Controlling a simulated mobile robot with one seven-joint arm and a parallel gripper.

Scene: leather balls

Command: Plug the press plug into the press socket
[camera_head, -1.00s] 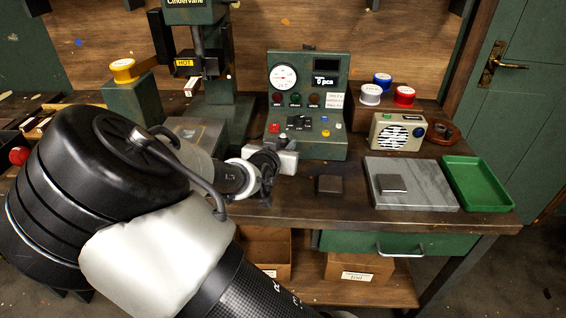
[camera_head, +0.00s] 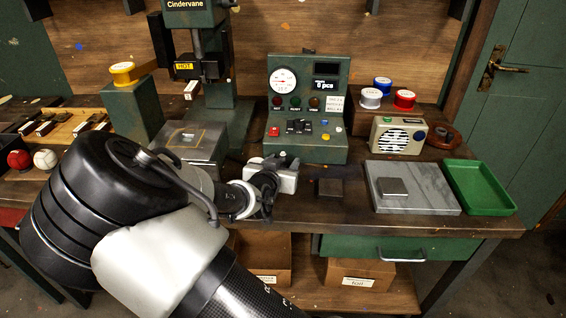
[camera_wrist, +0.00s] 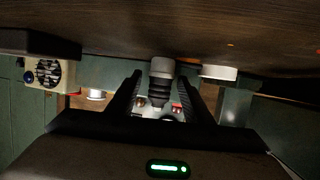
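In the wrist view, the two dark fingers of my gripper (camera_wrist: 160,98) stand apart. A grey cylinder with a black ribbed section (camera_wrist: 161,84), probably the press plug, shows between them, with gaps visible on both sides. I cannot tell how deep it sits between the fingers. In the head view, my gripper (camera_head: 284,176) is low over the front of the bench, before the control panel; its fingertips and the plug are hidden there. The green press (camera_head: 216,110) stands behind it to the left. I cannot make out the press socket.
The green control panel (camera_head: 306,110) stands behind my gripper. A dark block (camera_head: 331,188) lies to its right. Further right are a radio (camera_head: 398,136), a grey stone slab (camera_head: 433,200) and a green tray (camera_head: 480,187). A red ball (camera_head: 19,159) and white ball (camera_head: 45,159) are at far left.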

